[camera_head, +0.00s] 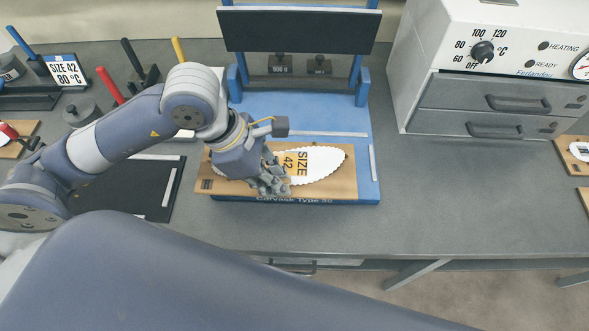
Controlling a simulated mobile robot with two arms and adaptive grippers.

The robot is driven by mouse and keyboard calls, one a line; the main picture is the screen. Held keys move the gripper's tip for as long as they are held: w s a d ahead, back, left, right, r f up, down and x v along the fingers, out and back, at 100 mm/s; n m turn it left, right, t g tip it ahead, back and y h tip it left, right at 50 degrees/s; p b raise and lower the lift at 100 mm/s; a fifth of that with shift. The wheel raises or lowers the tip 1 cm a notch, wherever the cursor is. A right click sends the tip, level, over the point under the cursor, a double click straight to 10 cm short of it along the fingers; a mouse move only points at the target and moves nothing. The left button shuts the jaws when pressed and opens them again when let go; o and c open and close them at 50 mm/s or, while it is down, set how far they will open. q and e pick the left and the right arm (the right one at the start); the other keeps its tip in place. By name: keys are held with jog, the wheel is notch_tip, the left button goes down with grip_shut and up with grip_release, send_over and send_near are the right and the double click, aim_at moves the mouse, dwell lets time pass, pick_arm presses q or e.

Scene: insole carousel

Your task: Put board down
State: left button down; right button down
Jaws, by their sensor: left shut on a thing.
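A brown board (338,184) bears a white insole shape (322,163) and the printed words "SIZE 42". It is at the blue press (362,128), over the front part of its base. I cannot tell whether the board touches the base. My left gripper (273,188) is shut on the board near its front edge, left of the middle, and hides part of the board and insole. My right gripper is not in view.
A black mat (122,196) lies left of the press. Colored-handled tools, a weight (82,114) and a "SIZE 42 80 °C" sign (66,70) stand at the left. A white oven (480,75) with drawers is at the back right.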

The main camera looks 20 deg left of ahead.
aim_at(295, 171)
pick_arm(q)
jog(key=w, duration=0.1)
jog(key=w+d+p, duration=0.1)
jog(key=w, duration=0.1)
jog(key=w+d, duration=0.1)
jog(key=w, duration=0.1)
jog(key=shift+f+p, duration=0.2)
jog(key=shift+p, duration=0.1)
jog(key=shift+w+d, duration=0.2)
jog(key=shift+w, duration=0.2)
notch_tip(295, 171, down, 4)
jog(key=shift+r+p, duration=0.25)
jog(key=shift+p, duration=0.6)
jog(key=shift+f, duration=0.1)
jog(key=shift+f, duration=0.1)
jog(key=c, duration=1.6)
grip_release()
jog(key=shift+c, duration=0.2)
